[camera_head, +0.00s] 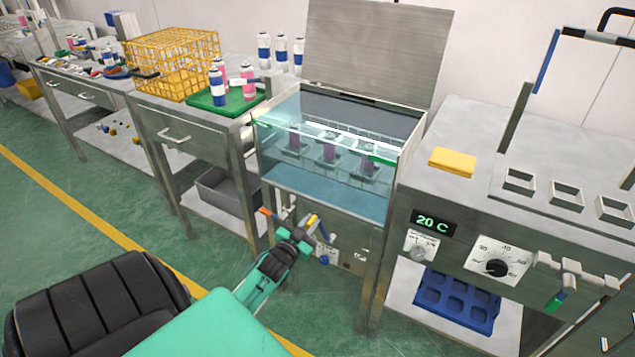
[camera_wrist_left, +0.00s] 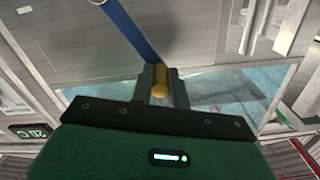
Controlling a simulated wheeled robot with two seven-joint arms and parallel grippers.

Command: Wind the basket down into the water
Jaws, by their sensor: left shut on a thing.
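The glass-fronted water tank (camera_head: 330,205) stands in the middle of the head view with its steel lid (camera_head: 375,45) raised. The basket (camera_head: 355,172) hangs inside it and carries pink cans. I cannot tell how far the basket is in the water. My left gripper (camera_head: 308,226) is low at the tank's front, by the winding crank. In the left wrist view, its fingers (camera_wrist_left: 162,92) are shut around the crank's yellow knob (camera_wrist_left: 160,84), at the end of the blue crank arm (camera_wrist_left: 130,28). My right gripper is out of view.
A bench at left holds a yellow wire crate (camera_head: 170,62), a green tray (camera_head: 222,106) and several cans. At right, a steel bath (camera_head: 470,215) reads 20 C, with a yellow block (camera_head: 452,161) on top. A blue holder (camera_head: 455,303) lies on its lower shelf.

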